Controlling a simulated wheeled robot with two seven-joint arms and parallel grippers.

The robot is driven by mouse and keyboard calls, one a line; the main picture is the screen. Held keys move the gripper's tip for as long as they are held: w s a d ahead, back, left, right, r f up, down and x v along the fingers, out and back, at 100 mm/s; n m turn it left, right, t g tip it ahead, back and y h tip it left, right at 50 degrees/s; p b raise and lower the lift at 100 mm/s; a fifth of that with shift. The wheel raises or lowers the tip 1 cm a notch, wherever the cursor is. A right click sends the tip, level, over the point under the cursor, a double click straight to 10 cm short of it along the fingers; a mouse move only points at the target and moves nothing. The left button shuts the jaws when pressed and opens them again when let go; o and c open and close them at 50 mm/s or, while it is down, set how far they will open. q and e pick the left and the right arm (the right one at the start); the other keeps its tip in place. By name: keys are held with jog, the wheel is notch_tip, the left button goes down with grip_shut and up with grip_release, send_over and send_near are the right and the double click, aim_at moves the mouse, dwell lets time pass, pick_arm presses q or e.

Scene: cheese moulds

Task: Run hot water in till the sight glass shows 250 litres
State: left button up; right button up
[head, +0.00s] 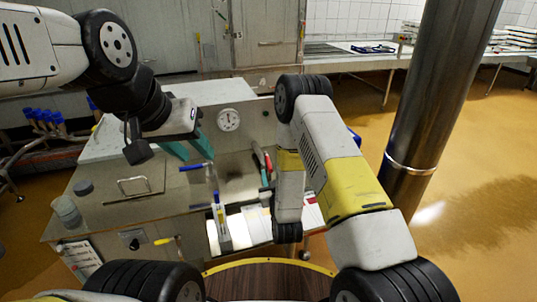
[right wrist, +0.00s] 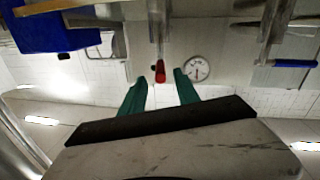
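A red handle (head: 267,160) stands near the steel and white unit (head: 110,150). My right gripper (right wrist: 160,76) is open; in the right wrist view a red-tipped handle (right wrist: 160,72) appears between its teal fingers, and I cannot tell whether they touch it. In the head view my right arm partly hides this gripper. My left gripper (head: 189,146) is open, its teal fingers apart above a blue-handled lever (head: 197,166). A round dial (head: 229,120) is on the back panel and also shows in the right wrist view (right wrist: 198,68). I cannot make out a sight glass or any litre reading.
A steel column (head: 430,100) stands to the right. A yellow-handled lever (head: 166,241) is on the unit's front. Several blue-topped items (head: 42,118) are at the left. A bench (head: 345,55) runs along the back. The ochre floor on the right is mostly clear.

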aim_at(267, 156)
jog(key=shift+w+a+f, duration=0.1)
jog(key=shift+w+a, duration=0.1)
jog(key=shift+w, duration=1.05)
jog(key=shift+w+a+r, duration=0.1)
jog(key=shift+w+a, duration=0.1)
jog(key=shift+w, duration=1.05)
jog(key=shift+w+a+f, duration=0.1)
jog(key=shift+w+a, duration=0.1)
jog(key=shift+w, duration=1.05)
grip_shut()
